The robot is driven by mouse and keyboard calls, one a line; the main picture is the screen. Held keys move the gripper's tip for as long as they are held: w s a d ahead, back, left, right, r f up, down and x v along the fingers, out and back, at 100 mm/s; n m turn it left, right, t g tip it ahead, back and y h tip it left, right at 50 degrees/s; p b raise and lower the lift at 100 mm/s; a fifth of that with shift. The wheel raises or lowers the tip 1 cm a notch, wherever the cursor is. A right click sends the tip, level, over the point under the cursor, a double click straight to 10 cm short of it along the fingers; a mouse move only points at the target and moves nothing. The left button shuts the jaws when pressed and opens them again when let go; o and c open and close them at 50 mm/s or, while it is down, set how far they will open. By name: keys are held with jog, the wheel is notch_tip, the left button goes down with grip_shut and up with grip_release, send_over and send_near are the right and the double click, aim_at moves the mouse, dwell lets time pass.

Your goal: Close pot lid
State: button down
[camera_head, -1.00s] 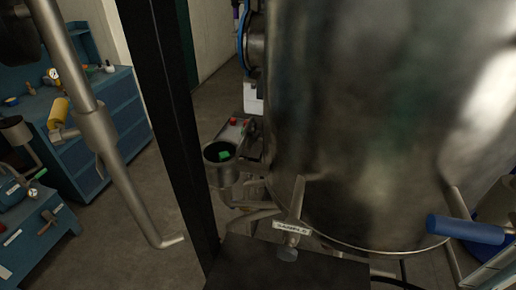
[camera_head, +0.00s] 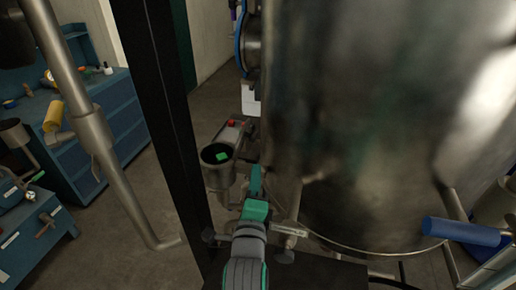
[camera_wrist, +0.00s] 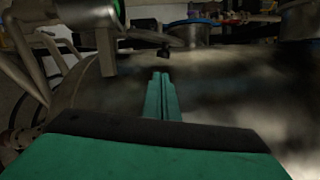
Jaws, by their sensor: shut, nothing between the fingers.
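A small open-topped metal pot (camera_head: 217,172) stands left of a large steel tank, with a green piece (camera_head: 222,156) showing inside its dark mouth. I cannot pick out a separate lid for it. My gripper (camera_head: 256,172) points away from the camera just right of the pot, between it and the tank, and looks apart from the pot. In the wrist view the green fingers of my gripper (camera_wrist: 161,78) are together with nothing between them. A grey cylinder at the top left of that view may be the pot, but I cannot be sure.
The large steel tank (camera_head: 375,110) fills the right side. A blue-handled bar (camera_head: 462,232) sticks out at lower right. A black post (camera_head: 160,120) and a steel pipe (camera_head: 95,130) stand left, before a blue cabinet (camera_head: 110,105). Bare floor (camera_head: 120,225) shows between.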

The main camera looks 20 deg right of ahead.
jog(key=x, duration=1)
jog(key=shift+d+r+m, duration=0.2)
jog(key=shift+r+m, duration=0.05)
jog(key=shift+m, duration=0.05)
